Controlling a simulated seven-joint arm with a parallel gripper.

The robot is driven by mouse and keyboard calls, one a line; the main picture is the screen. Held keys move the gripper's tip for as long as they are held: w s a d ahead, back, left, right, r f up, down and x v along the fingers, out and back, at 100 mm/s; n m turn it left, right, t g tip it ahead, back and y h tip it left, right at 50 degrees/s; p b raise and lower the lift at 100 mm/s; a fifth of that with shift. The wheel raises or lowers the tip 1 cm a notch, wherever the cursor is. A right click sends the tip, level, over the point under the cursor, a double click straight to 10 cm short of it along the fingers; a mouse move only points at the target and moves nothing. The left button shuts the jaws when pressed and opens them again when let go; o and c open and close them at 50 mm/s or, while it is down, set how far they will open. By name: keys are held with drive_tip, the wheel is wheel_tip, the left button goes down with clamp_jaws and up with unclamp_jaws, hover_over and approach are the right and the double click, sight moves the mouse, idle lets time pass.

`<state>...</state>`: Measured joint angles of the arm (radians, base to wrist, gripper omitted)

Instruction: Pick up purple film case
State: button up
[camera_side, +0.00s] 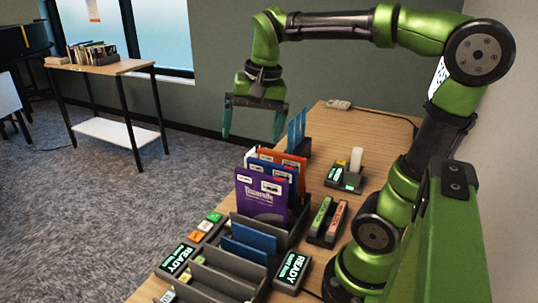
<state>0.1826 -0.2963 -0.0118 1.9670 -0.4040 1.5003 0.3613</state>
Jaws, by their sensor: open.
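The purple film case (262,196) stands upright in the near part of the dark slotted rack on the wooden table, its front face with a white label turned to the camera. Orange and blue cases (282,162) stand close behind it and are partly hidden by it. My gripper (252,128) hangs above and behind the cases, pointing down. Its two teal fingers are spread wide with nothing between them. It is apart from the purple case.
A blue case (252,238) sits low in the slotted rack (225,277) in front. Boxes with READY screens (290,270) flank the rack. A small holder with green and red items (327,219) stands to the right. A blue upright panel (297,130) stands behind the cases.

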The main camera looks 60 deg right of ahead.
drive_tip(key=s+a+f+n+t+y, duration=0.1)
drive_tip(key=s+a+f+n+t, duration=0.1)
drive_tip(key=a+f+n+t, duration=0.1)
drive_tip(key=shift+a+f+n, duration=0.15)
drive_tip(key=shift+a+n, duration=0.7)
drive_tip(key=shift+n, duration=0.25)
drive_tip(key=s+a, duration=0.1)
drive_tip(key=a+f+n+t, duration=0.1)
drive_tip(key=s+a+n+y, duration=0.1)
drive_tip(key=shift+s+a+f+t, duration=0.15)
drive_tip(key=shift+s+f+t, duration=0.2)
drive_tip(key=shift+f+t, duration=0.05)
drive_tip(key=shift+c, duration=0.6)
drive_tip(key=shift+a+r, duration=0.15)
drive_tip(key=shift+c, duration=1.3)
drive_tip(key=c, duration=0.6)
wheel_tip(320, 180, up, 4)
drive_tip(key=n+g+h, duration=0.2)
drive_tip(key=n+g, duration=0.2)
drive_tip(key=g, duration=0.3)
hover_over(256, 187)
drive_tip(key=d, duration=0.1)
drive_tip(key=shift+c, duration=0.2)
wheel_tip(256, 187, down, 16)
drive_tip(key=shift+w+a+f, duration=0.1)
drive_tip(key=shift+w+a, duration=0.05)
